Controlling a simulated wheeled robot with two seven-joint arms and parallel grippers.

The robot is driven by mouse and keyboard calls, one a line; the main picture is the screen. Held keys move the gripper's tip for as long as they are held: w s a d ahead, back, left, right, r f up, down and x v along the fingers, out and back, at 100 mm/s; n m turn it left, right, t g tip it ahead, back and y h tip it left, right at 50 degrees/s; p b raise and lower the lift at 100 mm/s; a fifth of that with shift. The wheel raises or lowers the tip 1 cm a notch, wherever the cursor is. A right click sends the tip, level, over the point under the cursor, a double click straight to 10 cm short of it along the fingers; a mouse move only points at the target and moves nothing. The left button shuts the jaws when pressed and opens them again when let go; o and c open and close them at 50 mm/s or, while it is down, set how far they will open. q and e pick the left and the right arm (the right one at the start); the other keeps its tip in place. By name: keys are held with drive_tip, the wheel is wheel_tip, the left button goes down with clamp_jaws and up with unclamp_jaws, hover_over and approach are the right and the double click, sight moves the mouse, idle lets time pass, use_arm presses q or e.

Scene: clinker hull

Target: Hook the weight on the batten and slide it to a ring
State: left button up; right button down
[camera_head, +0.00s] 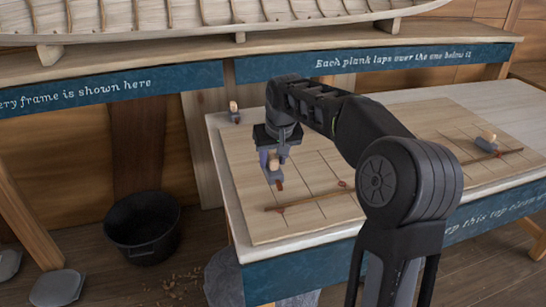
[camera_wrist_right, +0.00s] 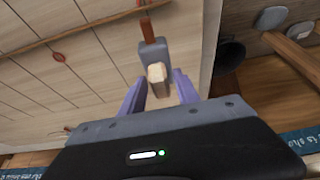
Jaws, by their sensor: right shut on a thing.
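My right gripper (camera_head: 272,160) is shut on a grey weight (camera_head: 272,176) with a pale wooden grip and a reddish-brown hook. In the wrist view the gripper's purple fingers (camera_wrist_right: 158,88) flank the grip, and the weight (camera_wrist_right: 151,55) points its hook away from the gripper. The thin batten (camera_head: 320,199) lies across the board, with red ring marks (camera_head: 278,210) along it. In the wrist view the batten (camera_wrist_right: 90,33) passes beyond the hook; a ring mark (camera_wrist_right: 58,57) is to the left. The hook appears apart from the batten. My left gripper is not in view.
A second weight (camera_head: 487,142) stands by the batten's right end. A third weight (camera_head: 234,112) is at the table's back left. The lined board (camera_head: 240,160) is mostly bare. A black bucket (camera_head: 143,228) stands on the floor; the hull (camera_head: 180,20) is behind.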

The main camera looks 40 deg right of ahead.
sight(275, 172)
drive_tip(key=shift+f+b, duration=1.65)
drive_tip(key=shift+f, duration=0.7)
drive_tip(key=shift+f+b, duration=0.4)
drive_tip(key=shift+f, duration=0.1)
drive_tip(key=shift+s, duration=0.15)
drive_tip(key=shift+s+a, duration=0.15)
drive_tip(key=shift+s, duration=0.1)
drive_tip(key=shift+f, duration=0.15)
idle(0.7)
drive_tip(key=c, duration=1)
unclamp_jaws()
drive_tip(key=shift+o, duration=0.9)
